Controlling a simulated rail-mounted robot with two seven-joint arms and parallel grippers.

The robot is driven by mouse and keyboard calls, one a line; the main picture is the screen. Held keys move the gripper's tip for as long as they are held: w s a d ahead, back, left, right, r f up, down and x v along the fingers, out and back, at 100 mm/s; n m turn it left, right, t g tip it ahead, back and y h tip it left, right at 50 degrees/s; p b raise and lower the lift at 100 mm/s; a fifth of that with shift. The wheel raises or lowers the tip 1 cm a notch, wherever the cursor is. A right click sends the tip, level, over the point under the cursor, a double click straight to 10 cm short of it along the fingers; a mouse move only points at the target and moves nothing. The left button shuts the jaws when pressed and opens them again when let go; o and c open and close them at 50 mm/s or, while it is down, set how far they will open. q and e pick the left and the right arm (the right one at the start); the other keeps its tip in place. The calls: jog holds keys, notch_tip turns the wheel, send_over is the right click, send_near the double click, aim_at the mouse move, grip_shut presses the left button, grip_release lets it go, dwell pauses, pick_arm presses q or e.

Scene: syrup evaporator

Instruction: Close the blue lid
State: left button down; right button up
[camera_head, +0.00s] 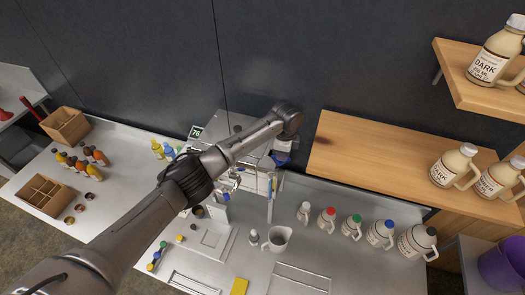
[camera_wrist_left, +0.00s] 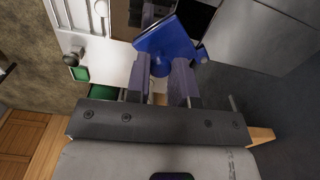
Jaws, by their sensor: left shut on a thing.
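The blue lid (camera_wrist_left: 167,40) shows in the left wrist view as a blue plate with a short round blue stem, tilted, at the top centre. My left gripper (camera_wrist_left: 160,75) is shut on the blue lid by that stem, one finger on either side. In the head view, a small patch of the blue lid (camera_head: 281,158) shows below my left gripper (camera_head: 283,147), at the right end of the metal evaporator (camera_head: 252,180). My forearm hides much of the evaporator. The lid's hinge and opening cannot be made out clearly. My right gripper is not in view.
Capped jugs (camera_head: 351,227) stand along the worktop to the right, with a white pitcher (camera_head: 278,238) in front of the evaporator. A wooden shelf (camera_head: 370,160) stands right of the gripper. Wooden crates (camera_head: 65,126) and small bottles are at the left.

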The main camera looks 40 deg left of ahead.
pick_arm(q)
jog(key=shift+s+a+r+m, duration=0.1)
jog(key=shift+a+m, duration=0.25)
jog(key=shift+m, duration=0.55)
jog(key=a+m, duration=0.1)
jog(key=m, duration=0.1)
jog(key=shift+a+m, duration=0.1)
jog(key=shift+m, duration=0.3)
jog(key=shift+a+m, duration=0.5)
jog(key=shift+m, duration=0.7)
jog(key=shift+w+a+m, duration=0.1)
jog(key=shift+a+m, duration=0.15)
jog(key=shift+m, duration=0.4)
jog(key=shift+w+a+m, duration=0.1)
jog(key=shift+a+m, duration=0.15)
jog(key=shift+m, duration=0.4)
jog(key=c, duration=1)
grip_release()
